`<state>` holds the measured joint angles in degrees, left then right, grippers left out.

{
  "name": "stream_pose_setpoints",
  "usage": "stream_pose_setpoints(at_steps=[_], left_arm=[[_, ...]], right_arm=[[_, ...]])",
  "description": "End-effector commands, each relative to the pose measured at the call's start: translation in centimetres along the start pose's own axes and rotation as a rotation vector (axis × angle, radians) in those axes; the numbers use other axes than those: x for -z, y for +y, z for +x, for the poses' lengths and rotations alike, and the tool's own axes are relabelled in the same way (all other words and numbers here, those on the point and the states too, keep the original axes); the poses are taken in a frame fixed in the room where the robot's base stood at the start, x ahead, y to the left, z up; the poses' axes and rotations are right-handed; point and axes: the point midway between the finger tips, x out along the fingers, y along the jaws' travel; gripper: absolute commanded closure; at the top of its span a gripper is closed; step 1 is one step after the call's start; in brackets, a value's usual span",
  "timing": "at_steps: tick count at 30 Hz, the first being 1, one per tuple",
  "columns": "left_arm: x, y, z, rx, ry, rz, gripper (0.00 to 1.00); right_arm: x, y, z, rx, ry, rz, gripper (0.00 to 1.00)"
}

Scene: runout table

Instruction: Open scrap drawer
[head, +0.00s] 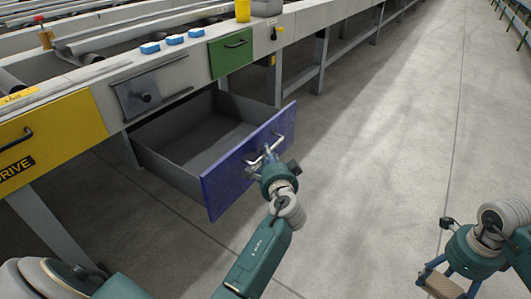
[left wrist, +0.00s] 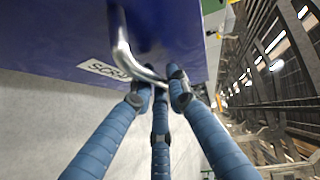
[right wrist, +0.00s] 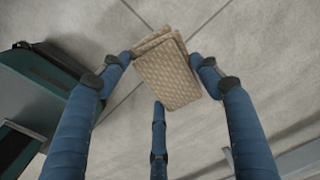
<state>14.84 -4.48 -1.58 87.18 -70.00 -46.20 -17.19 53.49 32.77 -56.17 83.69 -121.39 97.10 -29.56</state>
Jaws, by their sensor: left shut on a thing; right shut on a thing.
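The scrap drawer has a blue front (head: 225,177) and stands pulled out from the table, its grey inside (head: 200,140) showing and looking empty. Its metal bar handle (head: 268,147) is on the front. My left gripper (head: 267,163) is at the handle; in the left wrist view its blue fingers close on the handle (left wrist: 124,55), beside a white label (left wrist: 103,69) reading "SCR…". My right gripper (head: 443,278) is low at the right, over the floor. In the right wrist view its fingers are shut on a tan, woven-looking folded pad (right wrist: 167,72).
Blue blocks (head: 174,40) and a yellow cup (head: 243,10) sit on top. The concrete floor (head: 380,130) at right is clear.

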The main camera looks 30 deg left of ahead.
Motion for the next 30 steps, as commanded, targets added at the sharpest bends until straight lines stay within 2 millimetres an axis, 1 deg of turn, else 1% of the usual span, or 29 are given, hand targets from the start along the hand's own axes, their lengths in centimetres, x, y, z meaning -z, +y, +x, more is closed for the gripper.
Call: stream_pose_setpoints(at_steps=[4, 5, 6, 14, 17, 20, 27, 30], left_arm=[[-0.1, 0.1, 0.0, -0.002, -0.002, -0.003, 1.0], [-0.1, 0.1, 0.0, -0.002, -0.002, -0.003, 0.81], [-0.1, 0.1, 0.0, -0.002, -0.002, -0.002, 0.76], [-0.1, 0.1, 0.0, -0.001, -0.001, -0.001, 0.76], [0.0, 0.1, -0.5, -0.002, 0.0, -0.001, 0.76], [0.0, 0.1, -1.8, -0.003, 0.0, -0.002, 0.76], [0.0, 0.2, -5.8, -0.004, 0.0, -0.003, 0.76], [-0.1, 0.2, -6.9, -0.003, -0.001, -0.001, 0.76]], right_arm=[[0.0, 0.0, 0.0, 0.0, 0.0, 0.0, 0.58], [0.0, 0.0, 0.0, 0.0, 0.0, 0.0, 0.58], [0.0, 0.0, 0.0, 0.0, 0.0, 0.0, 0.58], [0.0, 0.0, 0.0, 0.0, 0.0, 0.0, 0.58], [0.0, 0.0, 0.0, 0.0, 0.0, 0.0, 0.58], [0.0, 0.0, 0.0, 0.0, 0.0, 0.0, 0.58], [0.0, 0.0, 0.0, 0.0, 0.0, 0.0, 0.58], [0.0, 0.0, 0.0, 0.0, 0.0, 0.0, 0.58]])
